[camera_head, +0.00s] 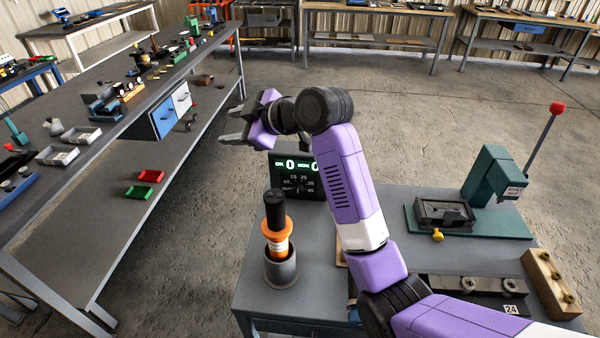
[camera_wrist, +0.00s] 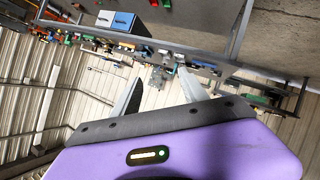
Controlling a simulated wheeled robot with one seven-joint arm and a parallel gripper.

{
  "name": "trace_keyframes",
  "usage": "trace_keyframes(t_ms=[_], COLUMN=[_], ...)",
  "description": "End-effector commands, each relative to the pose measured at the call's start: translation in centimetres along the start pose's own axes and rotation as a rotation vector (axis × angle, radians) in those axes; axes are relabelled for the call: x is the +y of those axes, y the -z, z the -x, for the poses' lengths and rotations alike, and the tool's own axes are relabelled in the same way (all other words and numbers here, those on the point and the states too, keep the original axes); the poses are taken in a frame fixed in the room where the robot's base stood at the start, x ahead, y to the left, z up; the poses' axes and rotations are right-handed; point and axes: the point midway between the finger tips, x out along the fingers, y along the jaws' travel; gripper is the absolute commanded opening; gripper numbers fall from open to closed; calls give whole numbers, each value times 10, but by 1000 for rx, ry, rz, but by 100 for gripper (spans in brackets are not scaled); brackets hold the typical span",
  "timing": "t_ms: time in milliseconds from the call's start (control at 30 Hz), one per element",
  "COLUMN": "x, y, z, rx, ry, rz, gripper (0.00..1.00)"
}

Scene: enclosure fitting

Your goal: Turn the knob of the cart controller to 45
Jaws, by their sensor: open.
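The cart controller (camera_head: 297,176) is a dark upright panel at the back edge of the grey cart (camera_head: 245,285). Its lit display reads 0 on the left and 0 on the right, with small dial numbers below. Its knob cannot be made out clearly, and my arm passes close by the panel's right side. My gripper (camera_head: 232,124) is up to the left of and above the panel in the head view, apart from it. Its two fingers are spread and empty; they also show in the wrist view (camera_wrist: 160,82), which does not show the controller.
An orange and black cylinder (camera_head: 277,225) stands in a grey cup (camera_head: 281,268) in front of the panel. A green press (camera_head: 493,177) with a red-knobbed lever and a wooden block (camera_head: 551,283) are at the right. A long workbench (camera_head: 110,140) with trays runs along the left.

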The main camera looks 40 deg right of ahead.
Motion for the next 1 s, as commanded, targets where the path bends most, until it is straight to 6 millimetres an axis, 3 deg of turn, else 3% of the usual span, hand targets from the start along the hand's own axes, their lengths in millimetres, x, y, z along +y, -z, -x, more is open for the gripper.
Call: trace_keyframes(t_ms=[167, 300, 433, 533, 700, 1000], x=[-16, -26, -28, -31, -36, -41], y=[-72, -141, -196, -214, -220, -233], z=[4, 20, 42, 52, 58, 39], rx=[-239, -416, -539, -595, -627, -625], ry=[-5, -90, -212, -291, -363, -375], rz=[-536, -912, -1212, -1380, -1553, -1597], gripper=[51, 51, 51, 51, 51, 51])
